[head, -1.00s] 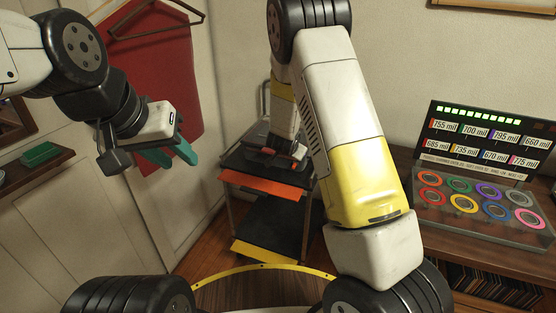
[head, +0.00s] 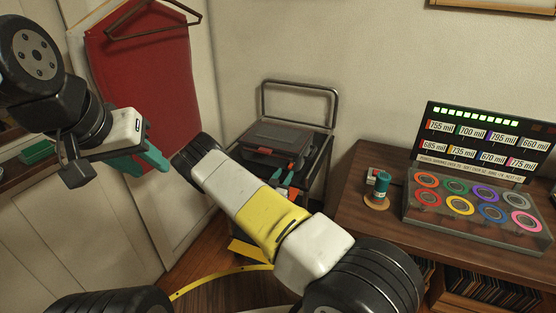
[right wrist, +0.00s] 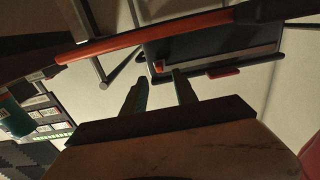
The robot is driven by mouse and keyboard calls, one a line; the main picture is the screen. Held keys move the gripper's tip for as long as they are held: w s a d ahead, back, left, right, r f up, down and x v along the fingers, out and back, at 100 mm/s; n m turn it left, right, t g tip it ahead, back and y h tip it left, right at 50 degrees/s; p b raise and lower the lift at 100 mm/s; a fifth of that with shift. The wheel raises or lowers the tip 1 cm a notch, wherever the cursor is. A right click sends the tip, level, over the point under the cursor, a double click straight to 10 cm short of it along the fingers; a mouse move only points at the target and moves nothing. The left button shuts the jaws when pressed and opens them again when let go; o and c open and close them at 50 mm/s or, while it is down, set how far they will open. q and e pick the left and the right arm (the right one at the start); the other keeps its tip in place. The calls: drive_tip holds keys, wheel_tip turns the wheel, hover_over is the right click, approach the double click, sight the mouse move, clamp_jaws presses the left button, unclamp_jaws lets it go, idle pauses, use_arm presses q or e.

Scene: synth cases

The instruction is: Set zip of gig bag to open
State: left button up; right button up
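No thing in view is clearly a gig bag with a zip. A flat red cloth-like thing (head: 150,75) hangs below a hanger on the left in the head view; I see no zip on it, and I cannot tell if it is the bag. My left gripper (head: 140,161) is in front of its lower part, with teal fingers apart and nothing between them. My right gripper (right wrist: 158,92) shows in the right wrist view with its two fingers apart and empty.
A dark cart (head: 310,143) with a toolbox (head: 272,140) stands behind my right arm. On the right, a wooden desk (head: 350,210) carries a panel of coloured rings (head: 475,208), a display board (head: 483,140) and a teal-topped thing (head: 382,183). A green box (head: 38,152) lies on a shelf at left.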

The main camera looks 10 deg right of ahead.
sight(289, 167)
drive_tip(key=x, duration=0.5)
drive_tip(key=shift+s, duration=0.1)
drive_tip(key=shift+c, duration=0.2)
clamp_jaws()
idle(1.1)
